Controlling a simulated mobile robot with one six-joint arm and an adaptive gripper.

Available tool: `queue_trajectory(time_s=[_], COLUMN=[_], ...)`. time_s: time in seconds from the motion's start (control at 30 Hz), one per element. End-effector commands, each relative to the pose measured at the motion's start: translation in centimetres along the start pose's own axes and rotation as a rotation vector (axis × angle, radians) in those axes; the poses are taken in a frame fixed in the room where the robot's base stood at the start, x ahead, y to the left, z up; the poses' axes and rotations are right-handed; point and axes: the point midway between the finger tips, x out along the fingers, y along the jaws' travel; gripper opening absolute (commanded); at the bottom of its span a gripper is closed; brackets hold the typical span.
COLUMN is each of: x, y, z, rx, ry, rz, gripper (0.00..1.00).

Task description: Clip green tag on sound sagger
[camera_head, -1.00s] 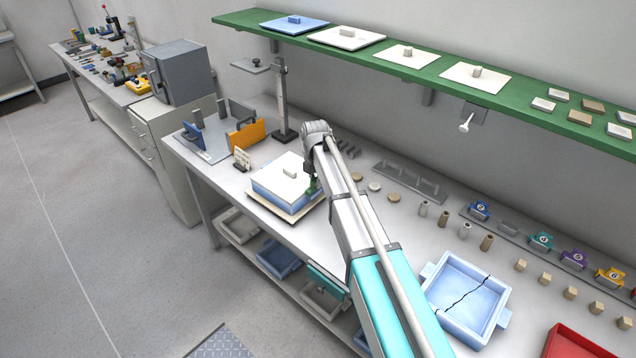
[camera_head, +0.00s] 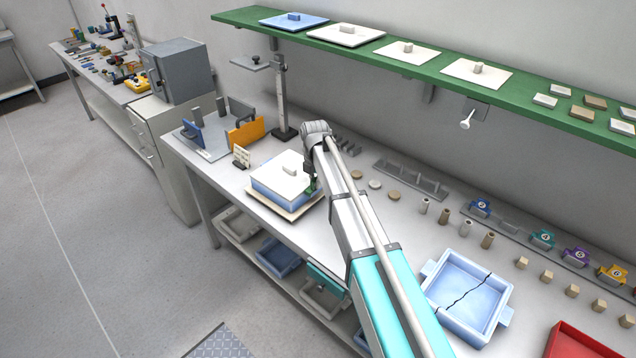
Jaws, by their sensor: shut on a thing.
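The sound sagger (camera_head: 272,188) is a light blue box under a white lid (camera_head: 279,166) with a small knob. It stands on a pale board (camera_head: 250,191) on the bench, left of my arm. My gripper (camera_head: 311,183) is at the sagger's right side, partly hidden by my arm. It is shut on the green tag (camera_head: 312,189), of which only a small green patch shows. The tag is at or very close to the sagger's wall; I cannot tell whether it touches. A second blue sagger (camera_head: 465,295), open with a dark crack, lies to the right.
A green shelf (camera_head: 395,75) with lids overhangs the bench's back. A rack with numbered coloured tags (camera_head: 541,239) and small cylinders stand at right. A red tray (camera_head: 580,343) is at lower right. A stand (camera_head: 281,95) and orange plate (camera_head: 246,133) are behind the sagger.

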Motion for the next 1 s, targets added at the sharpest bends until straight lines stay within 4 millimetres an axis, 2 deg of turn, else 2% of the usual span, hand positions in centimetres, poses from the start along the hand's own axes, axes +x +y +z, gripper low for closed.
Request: queue_trajectory(time_s=[0.67, 0.7, 0.9, 1.0], x=[0.82, 0.82, 0.81, 0.81], y=[0.04, 0.04, 0.06, 0.08], z=[-0.04, -0.04, -0.05, -0.05], rx=[-0.001, -0.001, -0.001, -0.001], ry=[0.000, 0.000, 0.000, 0.000], rz=[0.000, 0.000, 0.000, 0.001], gripper=[0.00, 0.19, 0.56, 0.56])
